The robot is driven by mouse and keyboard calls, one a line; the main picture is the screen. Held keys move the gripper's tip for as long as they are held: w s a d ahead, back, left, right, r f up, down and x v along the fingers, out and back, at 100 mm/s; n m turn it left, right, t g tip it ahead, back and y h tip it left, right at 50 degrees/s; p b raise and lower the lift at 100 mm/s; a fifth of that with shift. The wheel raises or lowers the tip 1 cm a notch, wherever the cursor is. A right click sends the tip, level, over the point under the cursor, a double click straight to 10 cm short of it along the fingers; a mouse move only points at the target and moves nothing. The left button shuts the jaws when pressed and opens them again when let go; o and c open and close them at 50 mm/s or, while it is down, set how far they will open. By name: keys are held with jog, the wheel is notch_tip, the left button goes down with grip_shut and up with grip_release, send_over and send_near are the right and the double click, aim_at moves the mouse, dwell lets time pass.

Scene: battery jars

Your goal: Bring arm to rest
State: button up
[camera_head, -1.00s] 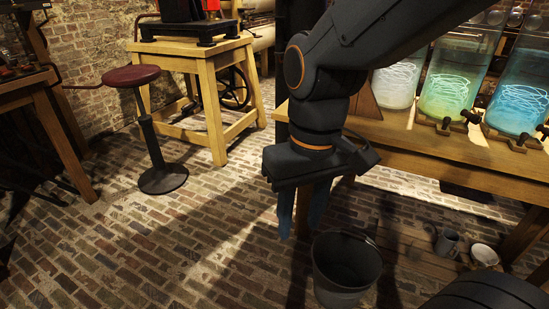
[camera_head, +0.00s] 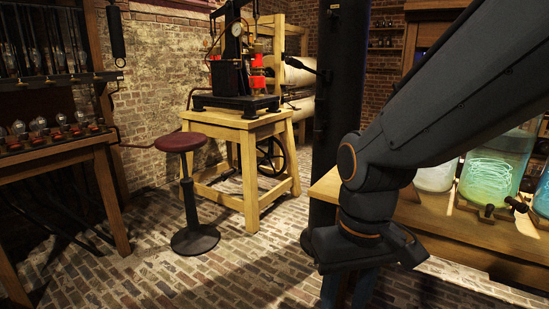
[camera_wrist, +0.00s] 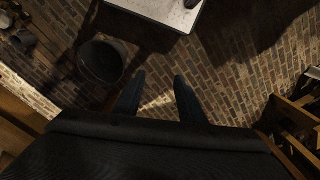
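My gripper (camera_head: 348,288) hangs from my arm near the left end of the wooden bench in the head view, pointing down, with its fingertips cut off by the bottom edge. In the wrist view my gripper (camera_wrist: 158,92) shows two dark blue fingers spread apart with only brick floor seen between them. It is open and empty. A dark bucket (camera_wrist: 101,61) stands on the floor to the left of the fingers in the wrist view, apart from them.
The bench (camera_head: 450,222) bears glowing glass jars (camera_head: 494,165) at right, close to my arm. A dark post (camera_head: 338,90) stands behind my arm. A red-topped stool (camera_head: 181,142) and a wooden stand (camera_head: 230,122) with a machine are further left. Brick floor is clear between.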

jog(key=d+r+m+p, duration=0.2)
jog(key=d+r+p, duration=0.5)
jog(key=p, duration=0.7)
jog(key=shift+s+d+r+h, duration=0.3)
jog(key=shift+d+r, duration=0.1)
jog(key=shift+r, duration=0.25)
